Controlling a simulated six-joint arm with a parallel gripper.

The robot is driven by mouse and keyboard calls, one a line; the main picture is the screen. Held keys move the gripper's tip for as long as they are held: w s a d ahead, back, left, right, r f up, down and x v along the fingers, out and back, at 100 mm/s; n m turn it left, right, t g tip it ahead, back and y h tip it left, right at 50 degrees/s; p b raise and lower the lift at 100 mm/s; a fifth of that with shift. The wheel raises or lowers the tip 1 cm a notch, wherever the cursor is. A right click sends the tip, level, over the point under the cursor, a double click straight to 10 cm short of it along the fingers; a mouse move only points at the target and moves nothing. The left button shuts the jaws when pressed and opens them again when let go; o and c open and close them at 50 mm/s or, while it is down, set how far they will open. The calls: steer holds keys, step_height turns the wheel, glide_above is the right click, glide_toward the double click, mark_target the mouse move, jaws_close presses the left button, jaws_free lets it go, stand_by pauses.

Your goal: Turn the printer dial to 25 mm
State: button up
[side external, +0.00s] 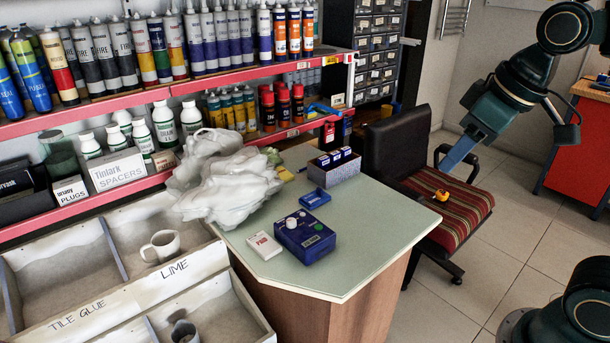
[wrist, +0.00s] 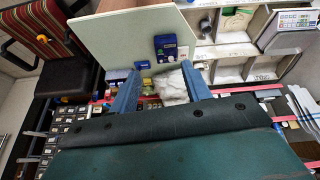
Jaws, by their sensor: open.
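The printer appears to be the dark blue box (side external: 305,234) on the pale counter, with a white round dial (side external: 291,223) and another pale knob (side external: 302,214) on top. Its dial marks are too small to read. In the wrist view the blue box (wrist: 165,46) lies just beyond and between my fingertips in the picture. My gripper (side external: 447,172) is high at the right, over the chair side and well apart from the printer. In the wrist view my gripper (wrist: 162,70) has its two blue fingers spread, with nothing held between them.
A white crumpled bag (side external: 228,185), a box with blue-topped items (side external: 334,168), a blue tray (side external: 313,199) and a white card box (side external: 264,245) surround the printer. A striped chair (side external: 450,208) stands right of the counter (side external: 372,235). The counter's front right is clear.

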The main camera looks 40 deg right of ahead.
steer(key=w+r+n+g, duration=0.1)
steer(key=w+n, duration=0.1)
steer(key=w, duration=1)
steer(key=n+g, duration=0.4)
steer(key=n, duration=0.2)
glide_above(291, 220)
step_height(291, 220, down, 22)
steer(key=shift+f, duration=0.15)
step_height(291, 220, down, 14)
steer(key=shift+r, duration=0.2)
